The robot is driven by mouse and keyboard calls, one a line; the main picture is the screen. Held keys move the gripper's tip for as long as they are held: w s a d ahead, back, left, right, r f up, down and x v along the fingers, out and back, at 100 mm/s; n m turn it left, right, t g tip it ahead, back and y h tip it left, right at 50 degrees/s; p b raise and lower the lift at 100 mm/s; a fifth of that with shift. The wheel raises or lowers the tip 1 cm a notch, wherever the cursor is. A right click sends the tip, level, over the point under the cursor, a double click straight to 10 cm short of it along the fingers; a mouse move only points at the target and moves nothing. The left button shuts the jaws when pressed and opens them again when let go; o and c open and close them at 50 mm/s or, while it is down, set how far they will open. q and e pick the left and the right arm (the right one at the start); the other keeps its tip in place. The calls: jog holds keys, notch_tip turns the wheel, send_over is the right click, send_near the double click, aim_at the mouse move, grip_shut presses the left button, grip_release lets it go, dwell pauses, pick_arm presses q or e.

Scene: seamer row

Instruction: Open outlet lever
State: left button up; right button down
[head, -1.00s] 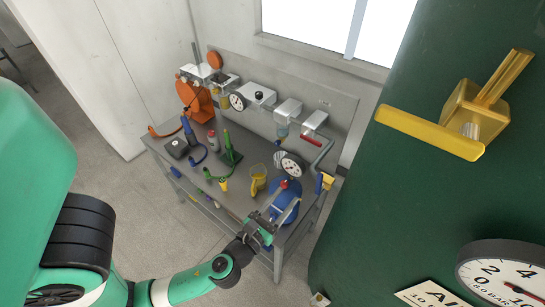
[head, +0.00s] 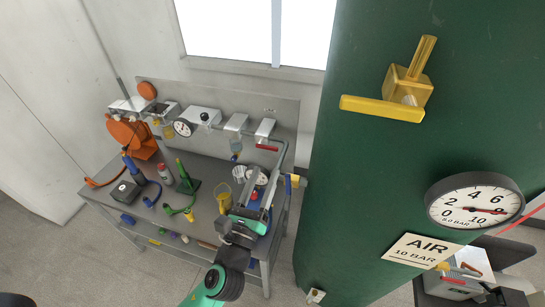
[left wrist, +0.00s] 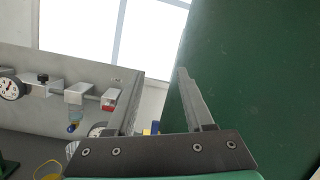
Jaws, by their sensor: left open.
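A yellow lever (head: 382,108) with a block and an upright yellow stem is on the green tank (head: 370,190), upper right in the head view. A red-handled lever (head: 267,148) hangs below a grey box on the bench's back panel; it also shows in the left wrist view (left wrist: 110,100). I cannot tell which one is the outlet lever. My left gripper (head: 258,182) is open, with its fingers over the bench's right end, apart from both levers. In the left wrist view the open fingers (left wrist: 160,76) point up beside the tank, with nothing between them.
The grey bench (head: 120,205) holds an orange reel (head: 130,138), a green tool (head: 185,178) and a yellow cup (head: 223,195). A pressure gauge (head: 475,202) and an AIR plate (head: 422,250) are on the tank. Floor is clear at left.

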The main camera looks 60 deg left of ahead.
pick_arm(q)
notch_tip(320, 180, up, 6)
jog(key=w+n+t, duration=0.1)
jog(key=w+n, duration=0.1)
jog(key=shift+d+r+n+y, duration=0.2)
jog(key=shift+d+n+y, duration=0.1)
jog(key=shift+d+y, duration=0.15)
jog(key=shift+w, duration=0.1)
